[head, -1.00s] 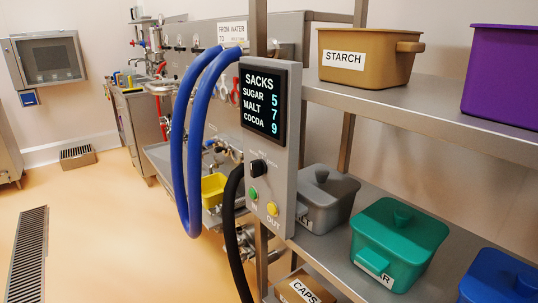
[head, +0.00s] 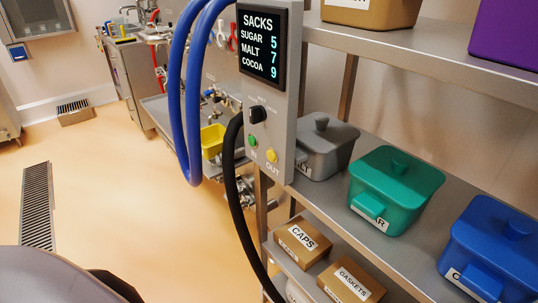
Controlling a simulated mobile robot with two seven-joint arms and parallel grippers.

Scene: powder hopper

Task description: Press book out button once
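The grey control panel (head: 283,105) hangs at the front of the shelf rack. Its dark screen (head: 263,47) reads SACKS, with SUGAR 5, MALT 7 and COCOA 9. Below the screen is a black knob (head: 258,115). Under the knob sit a green button (head: 252,141) with a label that seems to read IN and a yellow button (head: 272,156) labelled OUT. Both buttons are unobstructed. Neither of my grippers shows in the head view.
A black hose (head: 231,190) and blue hoses (head: 176,110) hang just left of the panel. Grey, green (head: 397,190) and blue (head: 497,243) lidded bins stand on the shelf to its right. CAPS (head: 303,243) and GASKETS boxes are below. The floor at left is clear around a drain grate (head: 37,205).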

